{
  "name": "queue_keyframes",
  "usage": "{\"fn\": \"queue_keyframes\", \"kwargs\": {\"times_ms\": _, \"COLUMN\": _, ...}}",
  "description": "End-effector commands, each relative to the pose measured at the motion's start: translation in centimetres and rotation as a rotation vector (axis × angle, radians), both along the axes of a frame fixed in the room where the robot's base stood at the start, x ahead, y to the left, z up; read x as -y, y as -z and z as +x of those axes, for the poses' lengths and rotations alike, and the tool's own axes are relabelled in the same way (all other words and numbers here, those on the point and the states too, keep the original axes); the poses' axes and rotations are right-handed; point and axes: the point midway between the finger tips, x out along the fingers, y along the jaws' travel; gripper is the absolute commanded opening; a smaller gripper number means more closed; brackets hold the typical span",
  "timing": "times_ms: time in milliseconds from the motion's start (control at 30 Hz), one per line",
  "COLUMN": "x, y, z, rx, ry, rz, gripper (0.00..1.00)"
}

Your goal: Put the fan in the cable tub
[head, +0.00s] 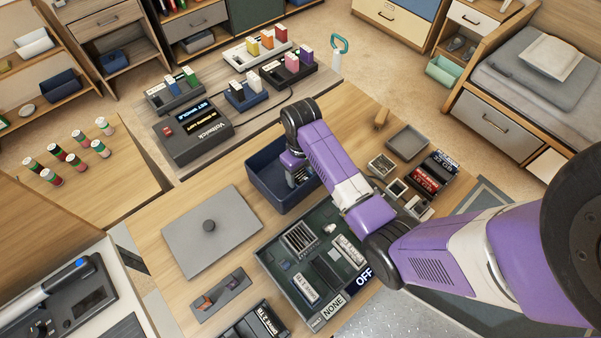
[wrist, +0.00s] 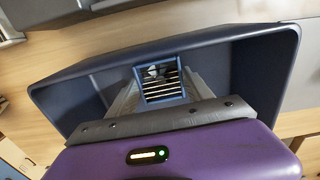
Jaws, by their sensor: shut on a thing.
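The cable tub is a deep navy open box (head: 262,181) on the wooden table, left of my arm in the head view. Its wall also spans the wrist view (wrist: 75,88). My gripper (head: 299,180) points down at the tub's right part, with its fingers over or within the opening. It is shut on the fan (wrist: 163,78), a small square blue-framed piece with pale slats and a dark opening. The fan shows against the tub's inside in the wrist view. I cannot tell whether it touches the tub floor. My gripper and wrist mostly hide it in the head view.
An open dark case (head: 318,262) with parts sits in front of the tub. A grey plate with a knob (head: 211,229) lies at left. A dark console (head: 193,129) stands behind. Small trays (head: 406,141) are at right.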

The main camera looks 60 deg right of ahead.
Motion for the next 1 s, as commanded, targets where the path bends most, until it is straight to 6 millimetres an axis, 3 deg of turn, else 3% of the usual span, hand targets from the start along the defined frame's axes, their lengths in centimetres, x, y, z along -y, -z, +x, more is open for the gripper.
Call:
{"fn": "queue_keyframes", "kwargs": {"times_ms": 67, "x": 0.0, "y": 0.3, "z": 0.0, "rx": 0.000, "ry": 0.000, "rz": 0.000, "gripper": 0.17}}
{"fn": "queue_keyframes", "kwargs": {"times_ms": 100, "x": 0.0, "y": 0.2, "z": 0.0, "rx": 0.000, "ry": 0.000, "rz": 0.000, "gripper": 0.65}}
{"fn": "queue_keyframes", "kwargs": {"times_ms": 200, "x": 0.0, "y": 0.2, "z": 0.0, "rx": 0.000, "ry": 0.000, "rz": 0.000, "gripper": 0.81}}
{"fn": "queue_keyframes", "kwargs": {"times_ms": 633, "x": 0.0, "y": -0.6, "z": 0.1, "rx": 0.001, "ry": 0.000, "rz": 0.000, "gripper": 0.81}}
{"fn": "queue_keyframes", "kwargs": {"times_ms": 767, "x": 0.0, "y": -2.6, "z": 0.1, "rx": 0.004, "ry": 0.000, "rz": -0.002, "gripper": 0.81}}
{"fn": "queue_keyframes", "kwargs": {"times_ms": 1000, "x": 0.0, "y": -8.0, "z": 0.2, "rx": 0.004, "ry": -0.001, "rz": -0.002, "gripper": 0.81}}
